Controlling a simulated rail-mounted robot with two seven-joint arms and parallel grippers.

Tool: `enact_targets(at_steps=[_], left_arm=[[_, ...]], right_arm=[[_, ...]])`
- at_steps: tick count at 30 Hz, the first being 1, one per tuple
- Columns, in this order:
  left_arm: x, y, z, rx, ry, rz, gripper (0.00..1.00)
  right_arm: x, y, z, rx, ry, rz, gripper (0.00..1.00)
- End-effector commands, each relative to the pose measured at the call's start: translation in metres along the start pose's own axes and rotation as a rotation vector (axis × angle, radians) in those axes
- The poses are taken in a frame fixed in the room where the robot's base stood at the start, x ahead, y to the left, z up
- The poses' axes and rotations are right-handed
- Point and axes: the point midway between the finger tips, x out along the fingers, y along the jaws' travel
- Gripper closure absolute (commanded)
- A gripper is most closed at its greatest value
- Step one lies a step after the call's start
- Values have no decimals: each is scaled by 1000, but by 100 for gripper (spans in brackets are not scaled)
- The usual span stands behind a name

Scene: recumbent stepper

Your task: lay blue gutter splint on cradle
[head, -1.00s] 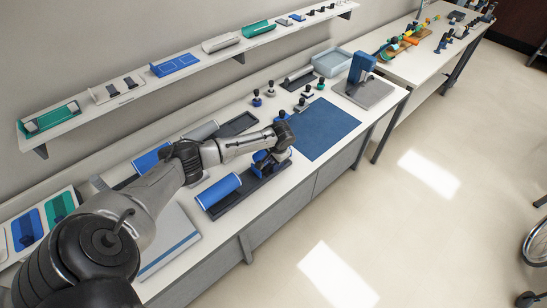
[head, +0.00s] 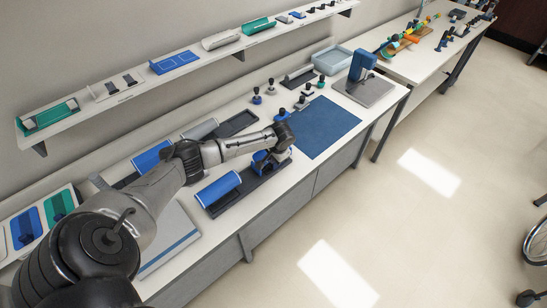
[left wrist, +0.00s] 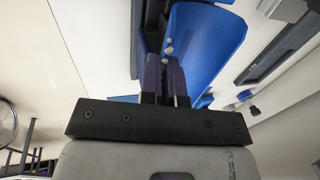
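The blue gutter splint (head: 218,188) is at the near end of a long dark cradle-like base (head: 265,182) by the bench's front edge. I cannot tell whether it rests fully on the base. My left gripper (head: 263,161) is low over this base, at the splint's right end. In the left wrist view the two fingers (left wrist: 165,80) are close together, one on each side of the edge of the blue splint (left wrist: 208,45). They look shut on that edge; the contact is partly hidden. My right gripper is not in view.
Another blue piece (head: 152,157) lies behind my left arm. A dark tray (head: 238,123) is at the back. A blue mat (head: 325,128) lies to the right, with several small knobbed tools behind it. A wall shelf (head: 130,97) runs above the bench.

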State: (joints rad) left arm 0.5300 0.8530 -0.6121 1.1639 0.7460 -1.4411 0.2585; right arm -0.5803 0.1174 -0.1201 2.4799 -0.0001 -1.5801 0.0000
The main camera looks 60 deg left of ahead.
Motion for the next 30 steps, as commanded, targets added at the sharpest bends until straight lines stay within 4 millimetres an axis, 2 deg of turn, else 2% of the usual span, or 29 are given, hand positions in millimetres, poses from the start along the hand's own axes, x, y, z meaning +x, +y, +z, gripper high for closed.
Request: enact_targets(at_steps=[1,10,16,21,30], left_arm=[[0,0,0,0,0,0,95],[0,0,0,0,0,0,67],[0,1,0,1,-1,0,66],[1,1,0,1,-1,0,50],[-1,0,0,1,-1,0,50]], right_arm=[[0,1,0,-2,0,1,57],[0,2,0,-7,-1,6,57],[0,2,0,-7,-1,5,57],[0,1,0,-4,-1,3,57],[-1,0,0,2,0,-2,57]])
